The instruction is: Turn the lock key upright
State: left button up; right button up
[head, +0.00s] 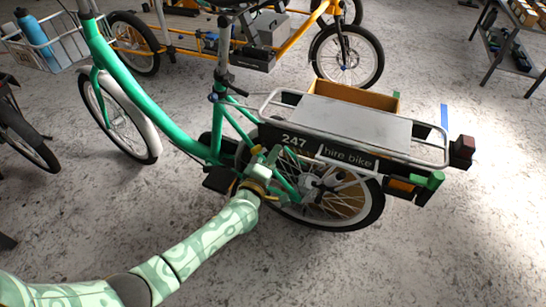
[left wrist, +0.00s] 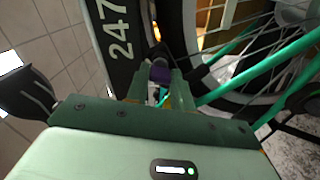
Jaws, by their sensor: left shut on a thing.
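The green hire bike (head: 150,98) stands in the middle of the head view, side on. My left gripper (head: 267,160) reaches to the frame beside its rear wheel (head: 335,195), just below the 247 plate. In the left wrist view the fingers (left wrist: 161,88) are shut on a small purple piece, seemingly the lock key (left wrist: 160,74). The key's full shape and angle and the lock body are mostly hidden by the fingers. In the head view the gripper covers the key. My right gripper is not in view.
A silver rear rack (head: 360,125) overhangs the wheel, with a red lamp (head: 463,148) at its end. The black 247 plate (left wrist: 116,38) is close beside my fingers. A yellow cargo bike (head: 290,45) stands behind. Speckled floor at the front right is clear.

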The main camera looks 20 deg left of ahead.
pick_arm(q)
jog(key=shift+f+n, duration=0.1)
jog(key=shift+n, duration=1.3)
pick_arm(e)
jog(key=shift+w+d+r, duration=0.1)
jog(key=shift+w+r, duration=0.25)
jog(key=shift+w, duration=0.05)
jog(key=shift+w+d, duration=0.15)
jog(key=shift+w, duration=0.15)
pick_arm(q)
jog(key=o, duration=1)
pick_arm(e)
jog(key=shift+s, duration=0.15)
